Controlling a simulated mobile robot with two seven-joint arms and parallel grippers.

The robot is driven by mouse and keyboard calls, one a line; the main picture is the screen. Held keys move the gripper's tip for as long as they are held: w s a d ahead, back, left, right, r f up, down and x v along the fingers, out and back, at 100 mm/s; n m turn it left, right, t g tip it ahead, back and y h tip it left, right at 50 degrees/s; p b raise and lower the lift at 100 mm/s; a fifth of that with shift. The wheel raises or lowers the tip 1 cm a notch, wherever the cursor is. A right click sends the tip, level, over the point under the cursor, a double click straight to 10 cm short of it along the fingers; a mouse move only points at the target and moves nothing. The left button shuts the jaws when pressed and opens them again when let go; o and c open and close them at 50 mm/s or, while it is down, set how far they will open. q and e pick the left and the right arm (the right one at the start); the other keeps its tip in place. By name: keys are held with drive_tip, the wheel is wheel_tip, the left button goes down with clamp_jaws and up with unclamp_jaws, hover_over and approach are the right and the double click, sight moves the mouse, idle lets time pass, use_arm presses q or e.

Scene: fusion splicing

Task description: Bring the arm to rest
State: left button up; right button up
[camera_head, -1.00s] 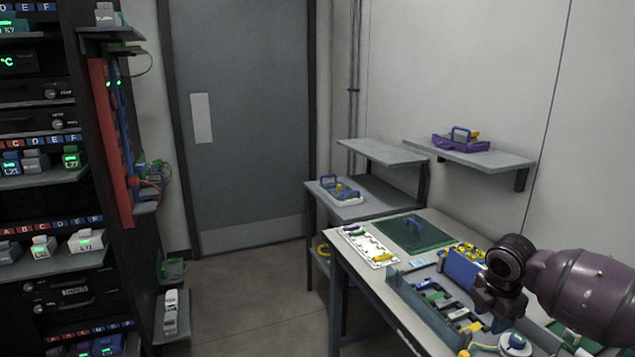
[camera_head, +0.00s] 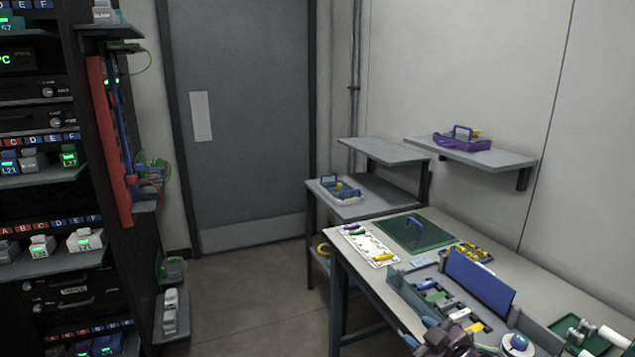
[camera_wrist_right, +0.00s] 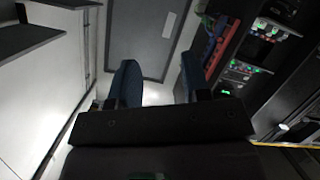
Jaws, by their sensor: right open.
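My right arm shows only at the bottom edge of the head view, where a dark purplish part of it (camera_head: 447,340) sits in front of the workbench (camera_head: 372,306). In the right wrist view my right gripper (camera_wrist_right: 158,88) has its two blue fingers wide apart. Nothing is between them; the door and floor show through the gap. My left gripper is in neither view.
The workbench carries a tool tray with a raised blue lid (camera_head: 481,281), a green mat (camera_head: 418,234) and a white strip (camera_head: 369,248). Wall shelves (camera_head: 490,158) hang behind. A dark equipment rack (camera_head: 100,200) stands left. Floor before the grey door (camera_head: 240,120) is clear.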

drive_tip(key=s+d+f+m+h, duration=0.1)
drive_tip(key=s+d+f+m, duration=0.1)
drive_tip(key=s+f, duration=0.4)
drive_tip(key=s+d+f+m+g+h, duration=0.1)
drive_tip(key=s+f, duration=0.5)
drive_tip(key=s, duration=0.7)
drive_tip(key=s+d+f+m+g+h, duration=0.1)
drive_tip(key=s+d+f+m+h, duration=0.2)
drive_tip(key=s, duration=0.7)
wheel_tip(320, 180, down, 4)
drive_tip(key=m, duration=0.2)
drive_tip(key=shift+s+d+r+m, duration=0.15)
drive_tip(key=shift+d+m, duration=0.15)
